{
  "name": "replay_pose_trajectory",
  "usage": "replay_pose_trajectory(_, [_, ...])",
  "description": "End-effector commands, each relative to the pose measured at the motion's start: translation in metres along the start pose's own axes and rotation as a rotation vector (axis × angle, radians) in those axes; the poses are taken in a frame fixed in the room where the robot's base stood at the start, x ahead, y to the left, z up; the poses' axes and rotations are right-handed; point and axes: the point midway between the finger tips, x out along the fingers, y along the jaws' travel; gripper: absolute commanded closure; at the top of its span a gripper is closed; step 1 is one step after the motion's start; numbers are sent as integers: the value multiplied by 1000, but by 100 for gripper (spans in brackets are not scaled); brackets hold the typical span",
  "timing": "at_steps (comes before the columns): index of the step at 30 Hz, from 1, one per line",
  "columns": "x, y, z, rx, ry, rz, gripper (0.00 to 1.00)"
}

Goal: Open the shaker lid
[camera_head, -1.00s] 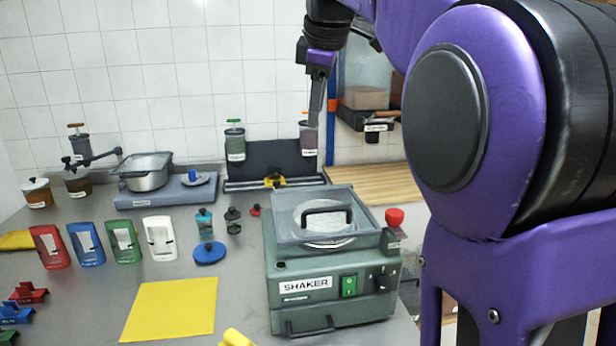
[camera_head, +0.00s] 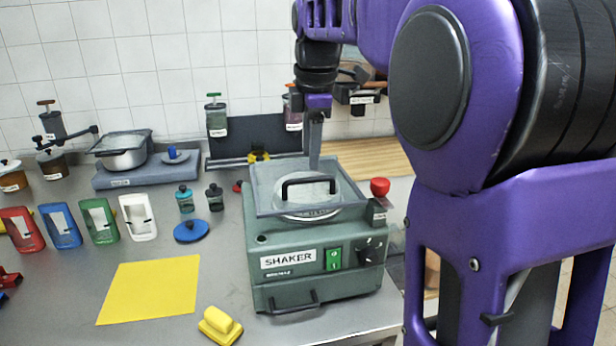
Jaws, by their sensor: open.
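The shaker (camera_head: 318,262) is a grey-green box labelled SHAKER on the right part of the steel table. Its clear lid (camera_head: 262,182) with a black handle (camera_head: 309,186) lies shut over a round pale plate. A red knob (camera_head: 380,187) stands at its right rear corner, and a green switch and a black dial are on its front. My gripper (camera_head: 315,160) points down just above the far edge of the lid, behind the handle. It is open and holds nothing visible. Whether its tip touches the lid I cannot tell.
A yellow mat (camera_head: 150,290) and a yellow block (camera_head: 220,326) lie left of the shaker. A blue disc (camera_head: 191,231) and small bottles stand beside it. Coloured holders (camera_head: 100,220) line the left. A dark rack with jars (camera_head: 217,118) stands behind. A wooden board (camera_head: 370,158) lies at the back right.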

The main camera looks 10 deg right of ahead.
Motion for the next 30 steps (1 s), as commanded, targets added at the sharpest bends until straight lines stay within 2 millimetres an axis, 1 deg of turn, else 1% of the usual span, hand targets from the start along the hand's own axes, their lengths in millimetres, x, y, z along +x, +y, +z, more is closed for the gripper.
replay_pose_trajectory(1, [13, -1, 0, 0, 0, -2, 54])
replay_pose_trajectory(3, [25, -1, 0, 0, 0, -2, 54])
replay_pose_trajectory(6, [38, 0, 0, 0, 0, 0, 54])
replay_pose_trajectory(9, [46, 0, 0, 0, 0, 0, 54])
replay_pose_trajectory(13, [51, 0, 0, 0, 0, 2, 54])
replay_pose_trajectory(20, [51, 0, 0, 0, 0, 2, 54])
replay_pose_trajectory(21, [51, 0, 0, 0, 0, 2, 58])
replay_pose_trajectory(23, [51, 0, 0, 0, 0, 2, 69])
replay_pose_trajectory(24, [51, 0, 0, 0, 0, 2, 76])
replay_pose_trajectory(28, [51, 0, 0, 0, 0, 2, 99])
replay_pose_trajectory(30, [51, 0, 0, 0, 0, 1, 100])
